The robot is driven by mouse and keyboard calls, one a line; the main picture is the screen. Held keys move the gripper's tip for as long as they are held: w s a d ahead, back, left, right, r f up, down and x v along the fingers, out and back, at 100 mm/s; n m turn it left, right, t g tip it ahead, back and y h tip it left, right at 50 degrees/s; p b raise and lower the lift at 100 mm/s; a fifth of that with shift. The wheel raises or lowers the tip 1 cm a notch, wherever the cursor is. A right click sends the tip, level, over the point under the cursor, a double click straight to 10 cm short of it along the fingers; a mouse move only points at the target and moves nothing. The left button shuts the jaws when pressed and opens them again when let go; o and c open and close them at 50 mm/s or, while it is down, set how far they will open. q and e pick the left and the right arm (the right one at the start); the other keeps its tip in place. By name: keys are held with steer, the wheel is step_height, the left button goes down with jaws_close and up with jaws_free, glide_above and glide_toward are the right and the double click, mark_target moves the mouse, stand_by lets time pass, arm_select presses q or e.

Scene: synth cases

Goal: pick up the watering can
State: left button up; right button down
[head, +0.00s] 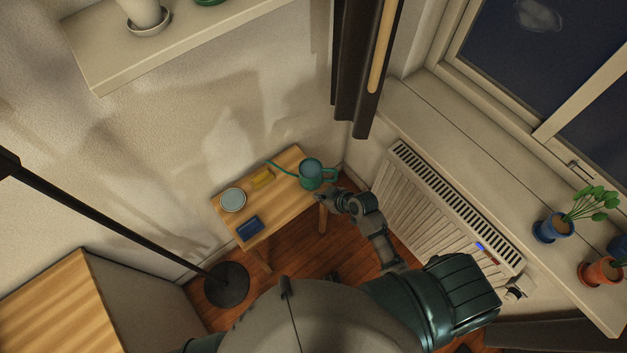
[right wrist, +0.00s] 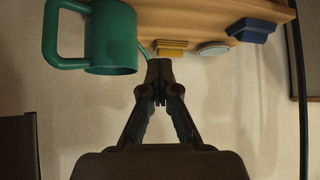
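The teal watering can (head: 318,176) stands on the small wooden table (head: 283,203), near its right end, with its thin spout pointing left. In the right wrist view the can (right wrist: 110,42) hangs upside down in the picture at upper left, its handle loop (right wrist: 50,40) on the far left. My right gripper (head: 322,198) is just in front of the can at the table's edge. In the right wrist view the fingertips (right wrist: 160,88) come together with nothing visible between them, to the right of the can and apart from its handle. My left gripper is out of view.
On the table are a pale round dish (head: 232,200), a yellow block-like item (head: 262,178) and a blue container (head: 249,228). A radiator (head: 420,205) is to the right under the sill with potted plants (head: 553,228). A black pole stand (head: 226,286) stands to the left.

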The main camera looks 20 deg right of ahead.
steer(key=shift+s+a+r, duration=0.15)
steer(key=shift+s, duration=0.5)
steer(key=shift+s+a+r, duration=0.1)
steer(key=shift+s, duration=0.55)
steer(key=shift+c, duration=1.9)
jaws_free()
steer(key=shift+d, duration=0.15)
